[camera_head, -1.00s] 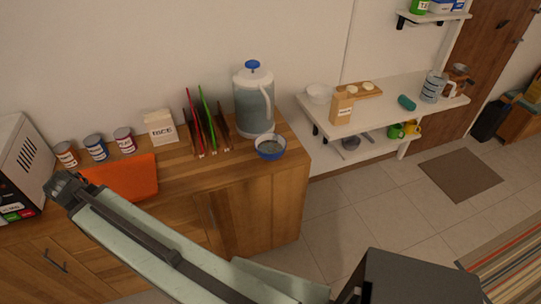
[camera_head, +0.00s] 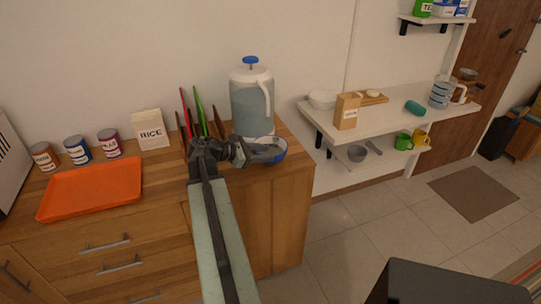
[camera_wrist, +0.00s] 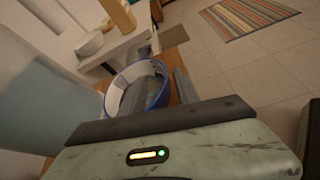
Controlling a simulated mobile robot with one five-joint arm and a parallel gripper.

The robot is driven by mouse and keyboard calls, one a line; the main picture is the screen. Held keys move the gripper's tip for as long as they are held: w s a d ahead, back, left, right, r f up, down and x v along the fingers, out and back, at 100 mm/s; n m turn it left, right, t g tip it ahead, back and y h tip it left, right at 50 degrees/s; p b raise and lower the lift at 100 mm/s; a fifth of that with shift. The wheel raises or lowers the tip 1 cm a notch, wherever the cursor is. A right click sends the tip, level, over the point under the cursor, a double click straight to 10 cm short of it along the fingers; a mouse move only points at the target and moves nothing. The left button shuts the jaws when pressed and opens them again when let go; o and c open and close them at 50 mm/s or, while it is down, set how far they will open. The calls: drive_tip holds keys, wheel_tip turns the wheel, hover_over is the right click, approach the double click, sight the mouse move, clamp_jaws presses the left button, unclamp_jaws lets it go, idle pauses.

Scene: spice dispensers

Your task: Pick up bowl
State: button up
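The blue-and-white bowl (camera_head: 281,151) sits on the wooden counter near its right end, in front of the jug. My gripper (camera_head: 250,153) is at the bowl's left side in the head view and overlaps it there, hiding part of its rim and inside. In the wrist view the bowl (camera_wrist: 126,76) lies just beyond the dark jaw piece (camera_wrist: 160,121), with grey shapes inside it. I cannot tell whether these are a finger or the bowl's contents. The gap between the fingers does not show clearly. The bowl appears to rest on the counter.
A large jug (camera_head: 251,100) stands close behind the bowl. A rack with red and green boards (camera_head: 198,112) is behind my gripper. A rice carton (camera_head: 150,129), several cans and an orange tray (camera_head: 90,188) are to the left. A white shelf (camera_head: 395,118) is at the right.

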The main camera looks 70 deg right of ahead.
sight(276, 155)
drive_tip(key=x, duration=0.1)
drive_tip(key=b+x, duration=0.1)
drive_tip(key=x, duration=0.1)
drive_tip(key=b+x, duration=0.1)
drive_tip(key=shift+s+a+f, duration=0.15)
drive_tip(key=shift+s+f, duration=0.05)
drive_tip(key=shift+f, duration=0.2)
drive_tip(key=shift+s+d, duration=0.25)
clamp_jaws()
idle(0.8)
